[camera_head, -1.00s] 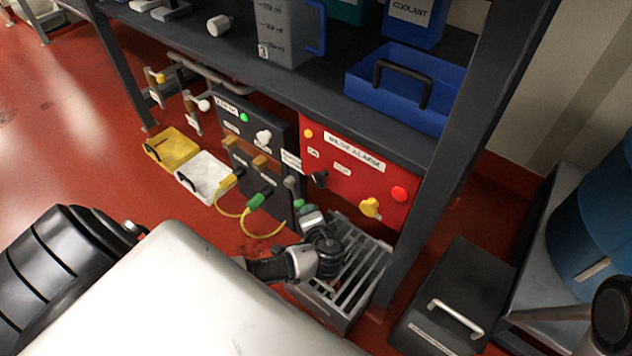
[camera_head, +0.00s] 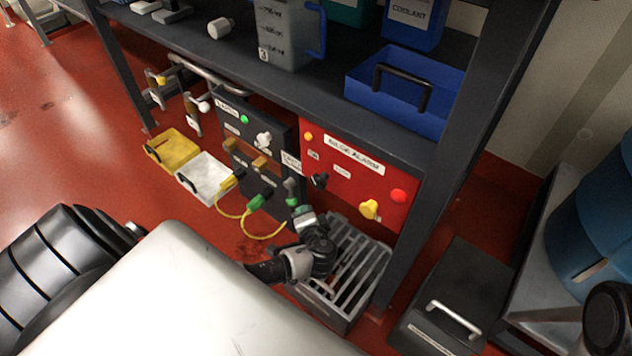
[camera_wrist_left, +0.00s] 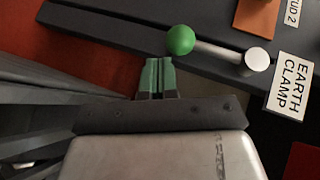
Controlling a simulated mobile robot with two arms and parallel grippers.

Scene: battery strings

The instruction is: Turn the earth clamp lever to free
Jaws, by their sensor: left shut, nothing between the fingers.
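The earth clamp lever (camera_wrist_left: 220,52) is a pale rod with a green ball knob (camera_wrist_left: 181,40) at its left end and a white round pivot (camera_wrist_left: 257,60) at its right end. The "EARTH CLAMP" label (camera_wrist_left: 290,85) is beside the pivot. In the head view the label (camera_head: 291,162) is on the dark panel's right edge, and the lever below is small and partly hidden. My left gripper (camera_wrist_left: 157,64) is shut and empty, its green fingertips just below and left of the knob. It also shows in the head view (camera_head: 301,208). I cannot tell whether it touches the knob.
A red alarm box (camera_head: 350,183) with knobs stands right of the dark panel (camera_head: 262,150). A green plug (camera_head: 258,202) with a yellow cable hangs left of my gripper. A slatted grey crate (camera_head: 350,268) lies beneath my wrist. A shelf edge (camera_head: 220,72) runs above.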

